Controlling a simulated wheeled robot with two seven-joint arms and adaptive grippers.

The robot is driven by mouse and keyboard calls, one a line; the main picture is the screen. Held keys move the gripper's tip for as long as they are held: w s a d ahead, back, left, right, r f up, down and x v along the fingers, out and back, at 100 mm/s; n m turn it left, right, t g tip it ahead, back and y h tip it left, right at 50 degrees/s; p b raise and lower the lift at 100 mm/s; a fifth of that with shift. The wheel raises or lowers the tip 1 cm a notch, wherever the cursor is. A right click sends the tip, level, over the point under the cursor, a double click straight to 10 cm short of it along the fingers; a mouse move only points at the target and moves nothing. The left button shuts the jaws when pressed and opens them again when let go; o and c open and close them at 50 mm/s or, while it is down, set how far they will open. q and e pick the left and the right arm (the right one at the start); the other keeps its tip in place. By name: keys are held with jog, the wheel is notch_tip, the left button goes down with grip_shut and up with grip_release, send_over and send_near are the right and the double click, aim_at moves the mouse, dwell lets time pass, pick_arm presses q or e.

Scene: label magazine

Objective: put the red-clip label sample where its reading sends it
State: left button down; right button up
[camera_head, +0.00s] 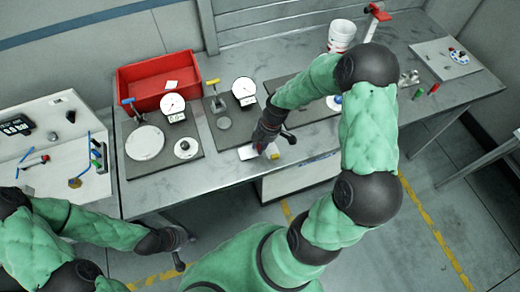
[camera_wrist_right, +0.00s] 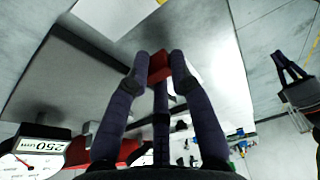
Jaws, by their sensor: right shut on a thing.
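My right gripper (camera_head: 268,138) is low over the middle of the bench. In the right wrist view its fingers (camera_wrist_right: 160,72) are shut on a small red clip (camera_wrist_right: 158,64). A pale sheet-like surface shows behind the clip; I cannot tell whether it is the label sample or the bench. Any label text is not readable. A white plate (camera_head: 246,152) with a yellow piece (camera_head: 275,156) lies by the right gripper. My left gripper (camera_head: 176,250) hangs in front of the bench at lower left; its finger opening is unclear.
Dial gauges (camera_head: 173,105) (camera_head: 244,91) stand on dark plates along the bench. A red bin (camera_head: 158,80) sits behind. A white panel (camera_head: 45,150) with blue parts is at left. A white cup (camera_head: 341,36) and another white panel (camera_head: 447,58) are at right.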

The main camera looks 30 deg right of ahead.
jog(key=shift+f, duration=1.5)
jog(key=shift+f+b, duration=0.15)
jog(key=shift+b, duration=0.15)
jog(key=o, duration=0.7)
jog(key=shift+c, duration=0.2)
jog(key=shift+r, duration=0.55)
jog(key=p+v, duration=0.1)
jog(key=v, duration=1)
